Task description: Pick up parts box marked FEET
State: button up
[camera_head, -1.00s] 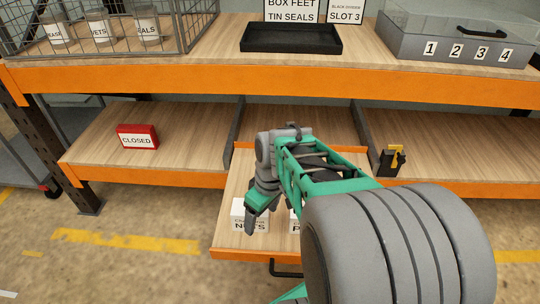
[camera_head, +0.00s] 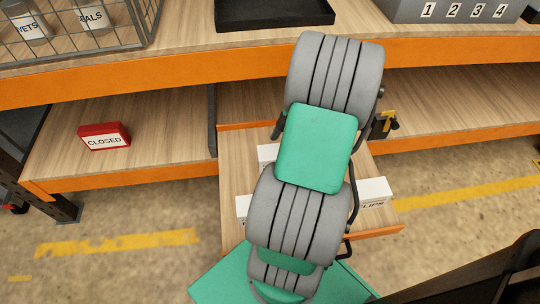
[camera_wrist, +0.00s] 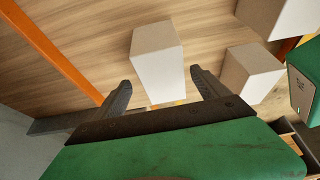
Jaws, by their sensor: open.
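No label reading FEET can be read in either view. In the wrist view my gripper (camera_wrist: 161,82) is open, and a white-sided box (camera_wrist: 158,70) stands between and just beyond its fingertips. No label shows on it, so I cannot tell which box it is. In the head view my arm covers the gripper and much of the pull-out shelf (camera_head: 375,232). White boxes show around the arm: one partly hidden at the back (camera_head: 267,153), one at the left (camera_head: 242,205), and one at the right with a label ending in LIPS (camera_head: 374,191).
Two more boxes (camera_wrist: 281,14) (camera_wrist: 252,72) stand to the right in the wrist view. An orange shelf edge (camera_head: 180,72) runs above the pull-out shelf. A red CLOSED sign (camera_head: 104,136) stands on the lower shelf at left. A black tray (camera_head: 270,13) sits above.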

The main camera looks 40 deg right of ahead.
jog(key=b+x, duration=0.1)
jog(key=x, duration=0.2)
jog(key=b+x, duration=0.1)
jog(key=x, duration=0.3)
jog(key=shift+s+f, duration=0.1)
jog(key=shift+s, duration=0.1)
jog(key=shift+f+b, duration=0.25)
jog(key=shift+b, duration=0.15)
jog(key=shift+r, duration=0.1)
jog(key=c, duration=1.8)
